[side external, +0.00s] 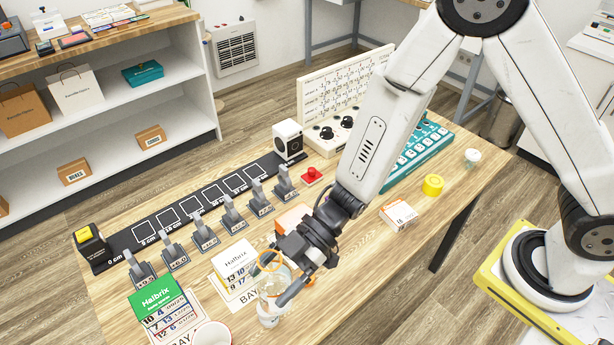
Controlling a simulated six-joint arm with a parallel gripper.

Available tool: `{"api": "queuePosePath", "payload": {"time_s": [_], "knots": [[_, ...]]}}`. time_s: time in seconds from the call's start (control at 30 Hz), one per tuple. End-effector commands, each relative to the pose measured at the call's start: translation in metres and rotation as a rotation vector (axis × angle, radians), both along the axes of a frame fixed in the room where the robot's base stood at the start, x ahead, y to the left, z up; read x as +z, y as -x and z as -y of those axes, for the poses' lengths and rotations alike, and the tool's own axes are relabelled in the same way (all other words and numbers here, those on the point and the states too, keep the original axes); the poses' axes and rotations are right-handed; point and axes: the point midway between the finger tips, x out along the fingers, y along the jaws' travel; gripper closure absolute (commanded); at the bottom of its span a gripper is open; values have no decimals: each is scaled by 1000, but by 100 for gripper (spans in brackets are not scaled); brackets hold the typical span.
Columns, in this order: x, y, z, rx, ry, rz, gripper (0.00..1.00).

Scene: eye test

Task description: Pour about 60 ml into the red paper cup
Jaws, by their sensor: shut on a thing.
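My gripper (277,270) is shut on a clear container (272,288) with an orange ring at its top, near the front edge of the table. The container looks roughly upright, and the fingers hide part of it. I cannot tell its fill level or whether its base touches the table. A pale, open round cup (210,335) stands to its lower left, cut off by the bottom edge of the picture; its inside looks whitish.
A green Halbrix box (157,299) and a white Halbrix box (235,261) stand on cards left of my gripper. Behind them are several grey clamps (205,233) and a black marked strip (128,244).

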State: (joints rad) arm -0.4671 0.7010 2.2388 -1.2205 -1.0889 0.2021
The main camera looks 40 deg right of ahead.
Motion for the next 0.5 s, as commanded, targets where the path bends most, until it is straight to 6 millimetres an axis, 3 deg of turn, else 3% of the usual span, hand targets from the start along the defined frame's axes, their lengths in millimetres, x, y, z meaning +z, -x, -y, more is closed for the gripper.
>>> {"api": "queuePosePath", "payload": {"time_s": [0.2,0.5], "knots": [[1,24,-36,79,-6,-1,83],[3,51,-69,153,-9,-5,83]]}}
